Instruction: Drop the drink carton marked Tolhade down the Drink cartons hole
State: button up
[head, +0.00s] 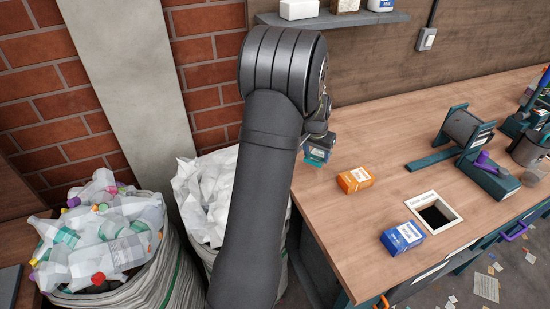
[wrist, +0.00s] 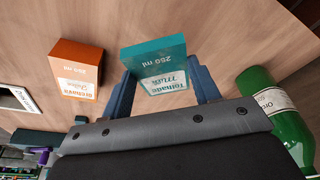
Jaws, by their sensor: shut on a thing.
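My gripper (wrist: 160,82) is shut on a teal carton (wrist: 155,54), with one blue finger on each side of it. In the head view the teal carton (head: 317,156) shows at the bench's left end, partly hidden by my arm. The hole with a white frame (head: 455,222) is in the bench top, to the right and nearer the front edge. Its frame (wrist: 20,97) also shows at the wrist view's left edge, with small lettering.
An orange juice carton (head: 355,180) stands between my gripper and the hole. A blue carton (head: 403,238) is just left of the hole. A green bottle (wrist: 275,112) is close to my gripper's right in the wrist view. A dark fixture (head: 467,135) stands behind the hole.

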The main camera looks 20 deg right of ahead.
jog(key=s+d+r+m+g+y, duration=0.1)
jog(key=s+d+r+m, duration=0.25)
jog(key=s+d, duration=1.1)
jog(key=s+d+r+m+g, duration=0.15)
jog(key=s+d+m, duration=0.25)
jog(key=s+d, duration=1)
notch_tip(320, 180, down, 7)
jog(key=s+a, duration=0.2)
jog(key=shift+s+a+t, duration=0.25)
jog(key=shift+a+t, duration=0.15)
jog(key=shift+t, duration=0.05)
jog(key=shift+r, duration=0.1)
jog(key=o, duration=1)
jog(key=r, duration=0.5)
jog(key=a+r, duration=0.1)
jog(key=r, duration=1.1)
jog(key=shift+a+r, duration=0.2)
jog(key=shift+a, duration=0.1)
